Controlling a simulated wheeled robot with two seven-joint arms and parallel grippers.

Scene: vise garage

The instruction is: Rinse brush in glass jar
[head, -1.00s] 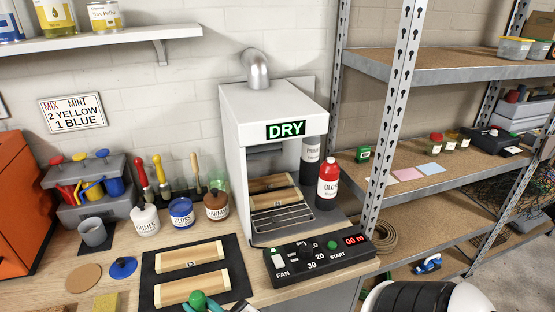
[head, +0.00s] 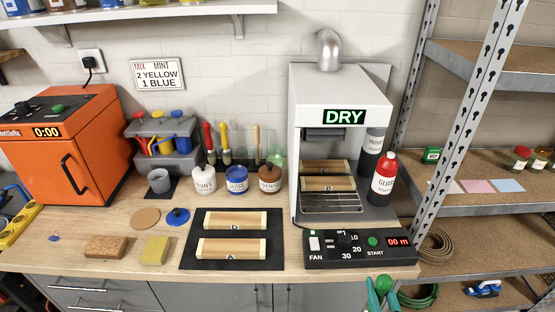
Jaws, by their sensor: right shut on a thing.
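My right gripper (head: 381,298) shows at the bottom edge, in front of the control panel, with teal fingers. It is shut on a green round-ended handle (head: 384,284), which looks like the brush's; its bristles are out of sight. A greenish glass jar (head: 276,155) stands at the back of the bench against the wall, partly hidden behind the brown-labelled jar (head: 270,180). The gripper is well to the right and in front of the glass jar. Several other brushes (head: 225,145) stand upright to the jar's left. My left gripper is not in view.
A white drying box (head: 340,90) and a red gloss bottle (head: 384,178) stand right of the jars. White (head: 204,180) and blue (head: 236,181) jars stand left of the brown one. A black mat (head: 275,240) with two wooden boards lies in front.

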